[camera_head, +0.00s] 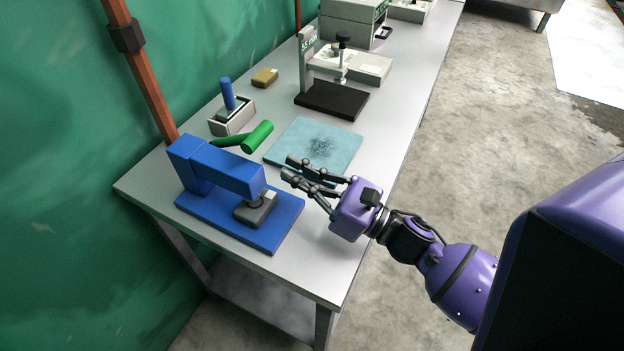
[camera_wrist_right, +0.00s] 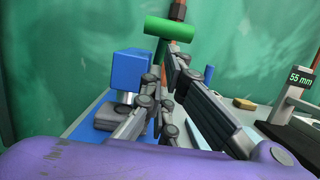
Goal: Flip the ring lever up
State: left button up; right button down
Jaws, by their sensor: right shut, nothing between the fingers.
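A blue press (camera_head: 215,170) stands on its blue base plate at the near end of the table. It also shows in the right wrist view (camera_wrist_right: 128,70). A green lever with a thick cylindrical handle (camera_head: 257,136) sticks out behind the press, low and slightly tilted in the head view. In the right wrist view the green handle (camera_wrist_right: 170,28) shows crosswise beyond my fingers. I cannot tell from a label which part is the ring lever. My right gripper (camera_head: 287,167) is shut and empty, above the table between press and teal mat, apart from the handle. My left gripper is not in view.
A teal mat (camera_head: 290,145) lies beside the press. A box with a blue handle (camera_head: 227,95), a yellow-brown block (camera_head: 264,77) and a 55 mm stand (camera_head: 306,60) are farther back. A green wall runs along the left; the table's right front edge is clear.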

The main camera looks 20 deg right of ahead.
jog(key=p+x, duration=0.1)
jog(key=x, duration=0.3)
jog(key=shift+w+a, duration=0.15)
jog(key=shift+w, duration=0.1)
